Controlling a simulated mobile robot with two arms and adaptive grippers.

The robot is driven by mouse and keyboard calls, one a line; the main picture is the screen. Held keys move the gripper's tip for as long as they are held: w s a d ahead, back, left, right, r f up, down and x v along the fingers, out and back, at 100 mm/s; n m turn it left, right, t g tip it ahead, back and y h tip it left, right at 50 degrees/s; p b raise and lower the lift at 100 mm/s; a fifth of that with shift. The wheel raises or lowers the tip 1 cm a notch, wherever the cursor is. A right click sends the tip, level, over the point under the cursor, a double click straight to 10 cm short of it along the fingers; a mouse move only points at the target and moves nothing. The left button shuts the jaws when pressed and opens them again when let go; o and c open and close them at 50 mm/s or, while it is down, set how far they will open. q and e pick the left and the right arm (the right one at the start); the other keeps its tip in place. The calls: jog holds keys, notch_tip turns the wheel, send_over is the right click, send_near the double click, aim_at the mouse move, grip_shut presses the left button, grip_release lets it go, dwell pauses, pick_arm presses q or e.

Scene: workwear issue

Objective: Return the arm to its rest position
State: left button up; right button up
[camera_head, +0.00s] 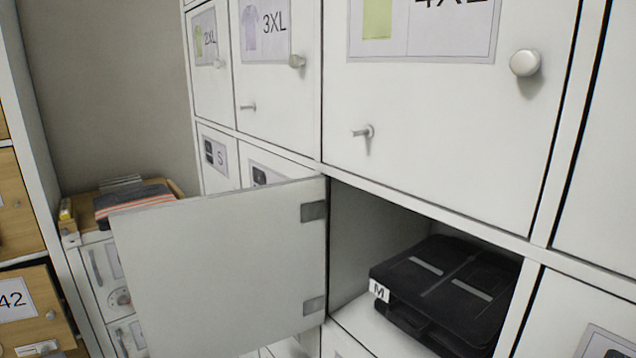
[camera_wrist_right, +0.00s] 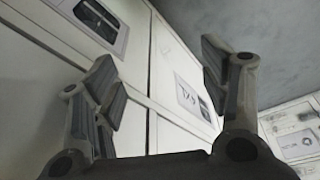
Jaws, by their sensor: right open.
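My right gripper (camera_wrist_right: 165,85) shows in the right wrist view. Its two fingers stand wide apart with nothing between them. White locker fronts with labels are behind it, and it does not appear to touch them. Neither of my arms or grippers shows in the head view. There, a locker door (camera_head: 220,268) stands swung open to the left on its hinges. A folded black garment (camera_head: 450,290) with a white M tag lies inside the open compartment (camera_head: 365,232).
Closed lockers marked 2XL (camera_head: 207,50), 3XL (camera_head: 265,85) and 4XL (camera_head: 440,120) are above, with protruding knobs and keys. The open door juts out in front. At the left are a cabinet with folded clothing (camera_head: 135,200) and wooden drawers (camera_head: 25,300), one marked 42.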

pick_arm(q)
jog(key=s+a+f+g+p, duration=0.1)
jog(key=s+f+p, duration=0.3)
jog(key=s+p, duration=0.4)
jog(key=s+a+f+p, duration=0.2)
jog(key=s+f+p, duration=0.3)
jog(key=s+p, duration=0.4)
jog(key=s, duration=0.2)
jog(key=shift+s+g+p, duration=0.3)
jog(key=shift+s+g, duration=0.1)
pick_arm(e)
jog(key=s+d+f+g, duration=0.1)
jog(key=s+f, duration=0.3)
jog(key=s, duration=0.6)
jog(key=s+d+f, duration=0.2)
jog(key=s+f, duration=0.3)
jog(key=s, duration=0.4)
jog(key=shift+s+d+g, duration=0.15)
jog(key=shift+s+g, duration=0.25)
pick_arm(q)
jog(key=shift+a, duration=0.1)
